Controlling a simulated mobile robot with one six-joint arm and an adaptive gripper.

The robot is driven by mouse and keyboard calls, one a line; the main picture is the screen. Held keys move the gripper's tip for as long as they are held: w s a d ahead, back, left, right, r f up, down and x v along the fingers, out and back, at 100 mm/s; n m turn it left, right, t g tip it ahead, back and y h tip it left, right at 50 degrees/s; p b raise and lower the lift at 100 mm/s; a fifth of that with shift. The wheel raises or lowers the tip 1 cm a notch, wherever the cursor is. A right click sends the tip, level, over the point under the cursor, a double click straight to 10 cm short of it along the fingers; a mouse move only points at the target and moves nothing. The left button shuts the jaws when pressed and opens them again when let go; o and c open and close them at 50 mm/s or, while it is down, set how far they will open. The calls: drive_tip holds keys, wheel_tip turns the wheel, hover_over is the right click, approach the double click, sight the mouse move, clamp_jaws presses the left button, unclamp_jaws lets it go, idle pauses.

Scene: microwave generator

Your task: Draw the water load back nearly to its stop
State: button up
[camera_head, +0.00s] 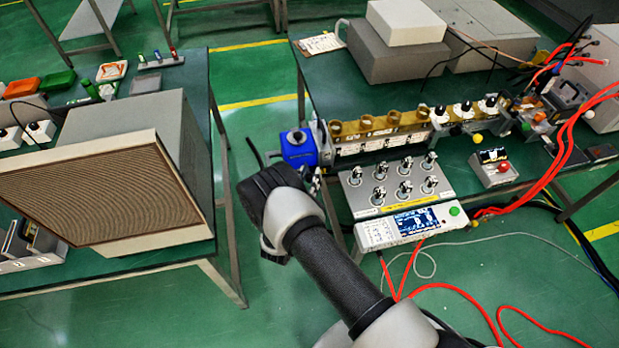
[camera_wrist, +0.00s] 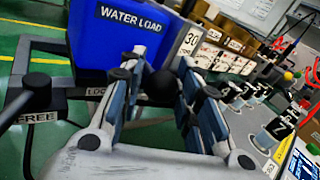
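The blue water load (camera_head: 298,147) sits at the left end of the waveguide row. In the wrist view its blue block (camera_wrist: 120,40), labelled WATER LOAD, fills the upper left. A black ball knob (camera_wrist: 163,86) stands in front of it. My gripper (camera_wrist: 162,75) has its fingers on both sides of this knob, with no clear gap showing. In the head view my wrist hides most of the gripper. A black lever handle (camera_wrist: 37,90) is at the left by a FREE label (camera_wrist: 40,117). A LOCK label (camera_wrist: 94,92) is partly hidden behind my left finger.
A number plate (camera_wrist: 190,40) reading 30 is beside the load. A panel of knobs (camera_head: 400,185) and a display unit (camera_head: 410,226) lie right of my arm. A large grilled cabinet (camera_head: 130,180) stands on the left bench. Red cables (camera_head: 560,165) run on the right.

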drive_tip(key=shift+d, duration=0.2)
clamp_jaws()
drive_tip(key=shift+f, duration=0.1)
drive_tip(key=shift+a, duration=0.1)
drive_tip(key=a+b, duration=0.1)
drive_tip(key=a, duration=0.1)
drive_tip(key=s+a+b, duration=0.1)
drive_tip(key=shift+s+a, duration=0.1)
drive_tip(key=shift+a, duration=0.3)
drive_tip(key=o, duration=0.5)
unclamp_jaws()
drive_tip(key=v, duration=1.2)
